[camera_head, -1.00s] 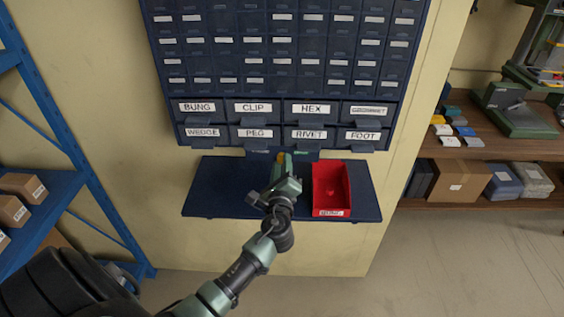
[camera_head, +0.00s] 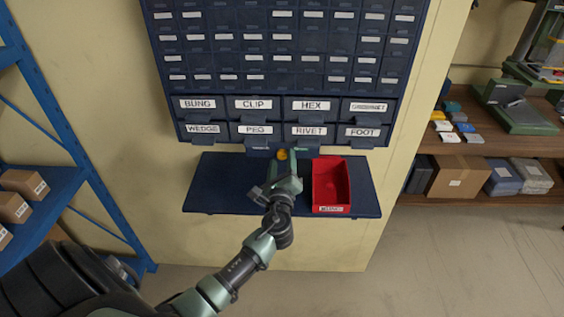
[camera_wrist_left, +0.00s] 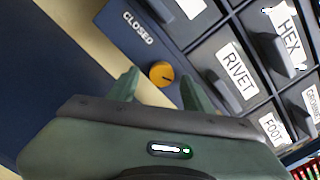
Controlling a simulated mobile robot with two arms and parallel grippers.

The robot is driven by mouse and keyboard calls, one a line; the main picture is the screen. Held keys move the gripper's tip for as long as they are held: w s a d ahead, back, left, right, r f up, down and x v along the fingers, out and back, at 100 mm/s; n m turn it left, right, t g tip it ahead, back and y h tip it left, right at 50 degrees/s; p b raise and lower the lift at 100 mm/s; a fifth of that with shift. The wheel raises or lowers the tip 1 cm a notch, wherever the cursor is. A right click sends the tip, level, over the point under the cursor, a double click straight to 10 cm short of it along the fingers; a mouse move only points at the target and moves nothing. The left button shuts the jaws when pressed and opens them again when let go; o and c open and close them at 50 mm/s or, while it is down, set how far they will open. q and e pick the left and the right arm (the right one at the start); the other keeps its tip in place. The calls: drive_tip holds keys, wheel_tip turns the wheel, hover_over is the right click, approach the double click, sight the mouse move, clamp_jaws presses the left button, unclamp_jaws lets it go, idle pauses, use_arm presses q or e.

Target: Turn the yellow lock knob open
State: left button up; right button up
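The yellow lock knob (camera_wrist_left: 161,73) is round with a dark slot line and sits on a dark blue strip below the drawers. The word CLOSED (camera_wrist_left: 138,30) is printed on that strip near it. My left gripper (camera_wrist_left: 158,84) is open, its two fingers apart on either side of the knob in the wrist view; whether they touch it I cannot tell. In the head view the knob (camera_head: 282,154) shows just beyond my left gripper (camera_head: 284,164). My right gripper is not in view.
A dark blue drawer cabinet (camera_head: 284,117) with labelled drawers rises above the knob. A blue shelf (camera_head: 222,187) lies below it, holding a red bin (camera_head: 331,187) right of my left gripper. A blue rack (camera_head: 58,112) stands at left and a wooden shelf (camera_head: 480,152) at right.

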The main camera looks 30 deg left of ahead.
use_arm(q)
drive_tip(key=shift+r, duration=0.1)
drive_tip(key=b+v, duration=0.2)
drive_tip(key=v, duration=0.5)
drive_tip(key=shift+s+d, duration=0.2)
drive_tip(key=shift+s, duration=0.15)
